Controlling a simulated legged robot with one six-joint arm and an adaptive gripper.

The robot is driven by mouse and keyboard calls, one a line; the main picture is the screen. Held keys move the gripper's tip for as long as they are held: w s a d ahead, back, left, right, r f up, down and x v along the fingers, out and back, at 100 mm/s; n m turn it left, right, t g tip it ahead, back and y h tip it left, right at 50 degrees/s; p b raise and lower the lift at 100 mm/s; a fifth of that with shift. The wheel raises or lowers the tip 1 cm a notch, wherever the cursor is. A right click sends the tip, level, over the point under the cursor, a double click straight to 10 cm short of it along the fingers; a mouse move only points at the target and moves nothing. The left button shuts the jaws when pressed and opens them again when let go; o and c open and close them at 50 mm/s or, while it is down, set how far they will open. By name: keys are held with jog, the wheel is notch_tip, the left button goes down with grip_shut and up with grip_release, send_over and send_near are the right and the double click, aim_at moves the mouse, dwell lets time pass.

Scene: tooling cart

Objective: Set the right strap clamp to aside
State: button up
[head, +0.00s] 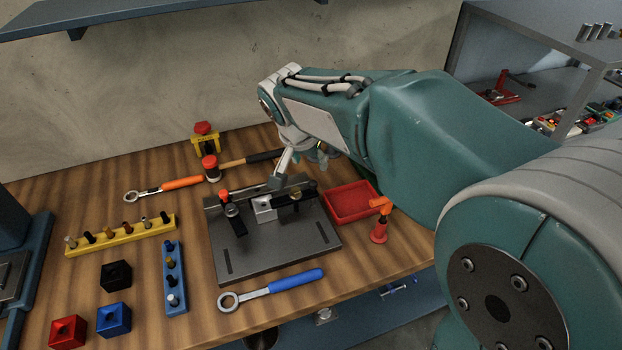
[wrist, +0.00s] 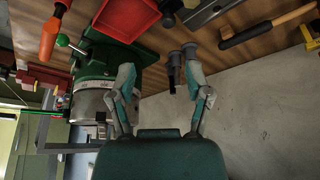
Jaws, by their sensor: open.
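In the head view, the dark fixture plate (head: 270,254) lies on the bench. The right strap clamp (head: 299,196), with a black arm, is on its right side, beside a light grey block (head: 263,209). The left strap clamp (head: 233,213) stands on the other side, near an orange-red knob. My gripper (head: 297,172) hangs above the back of the plate, close to the right clamp. It is open with nothing between its fingers. In the wrist view, my gripper (wrist: 158,72) shows spread fingers. A dark clamp part (wrist: 170,12) appears beyond them; I cannot tell which clamp.
A red tray (head: 350,202) and an orange-handled tool (head: 380,222) stand right of the plate. A hammer (head: 245,161) lies behind it, a blue-handled wrench (head: 272,289) in front. A green machine (wrist: 110,55) shows close beside my gripper in the wrist view.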

aim_at(312, 183)
jog(key=x, duration=0.7)
jog(key=w+a+x, duration=0.1)
jog(key=x, duration=0.3)
jog(key=shift+w+f, duration=0.1)
jog(key=shift+f, duration=0.15)
